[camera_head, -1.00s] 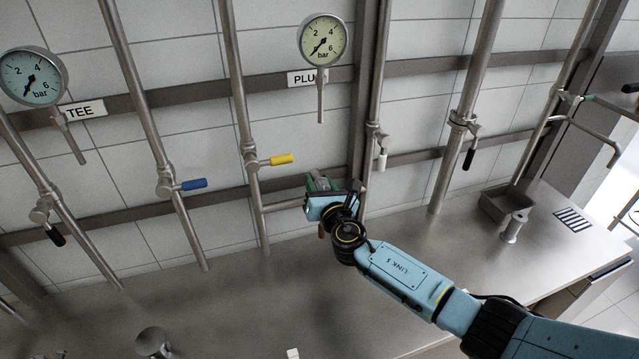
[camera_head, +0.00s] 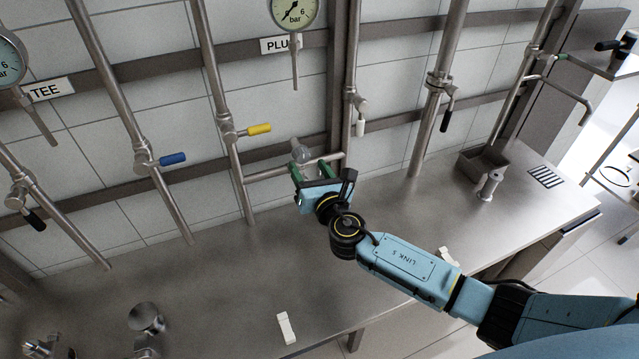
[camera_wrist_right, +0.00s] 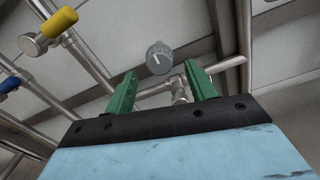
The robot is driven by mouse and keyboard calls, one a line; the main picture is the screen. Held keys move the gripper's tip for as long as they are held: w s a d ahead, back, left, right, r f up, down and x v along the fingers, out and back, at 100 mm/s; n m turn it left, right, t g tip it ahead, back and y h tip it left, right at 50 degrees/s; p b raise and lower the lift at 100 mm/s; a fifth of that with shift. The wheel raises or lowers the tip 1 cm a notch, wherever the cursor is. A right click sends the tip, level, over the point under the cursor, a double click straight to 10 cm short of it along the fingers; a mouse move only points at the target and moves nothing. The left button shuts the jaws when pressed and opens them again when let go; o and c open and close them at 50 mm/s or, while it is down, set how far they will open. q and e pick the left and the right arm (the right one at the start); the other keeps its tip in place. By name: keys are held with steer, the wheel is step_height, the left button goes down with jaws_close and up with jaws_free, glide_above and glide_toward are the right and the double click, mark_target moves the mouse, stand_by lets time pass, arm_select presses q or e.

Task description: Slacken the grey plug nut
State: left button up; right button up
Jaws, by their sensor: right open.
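The grey plug nut (camera_wrist_right: 158,58) is a round grey knob with a pale mark on its face. It also shows in the head view (camera_head: 300,150), by the short cross-pipe below the yellow-handled valve. My right gripper (camera_head: 311,168) is just in front of and below it, with green fingers spread. In the right wrist view the open fingers (camera_wrist_right: 160,75) stand either side of the nut in the picture, and the nut appears beyond the tips. Nothing is between the fingers, and I see no contact. My left gripper is not in view.
Valves with yellow (camera_head: 259,129), blue (camera_head: 172,158) and white (camera_head: 360,128) handles stand on pipes around the gripper. The PLUG gauge (camera_head: 294,8) is above. The steel bench (camera_head: 235,285) is mostly clear, with a white piece (camera_head: 286,328) near its front.

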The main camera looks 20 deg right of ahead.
steer(key=s, duration=0.6)
steer(key=shift+d, duration=0.15)
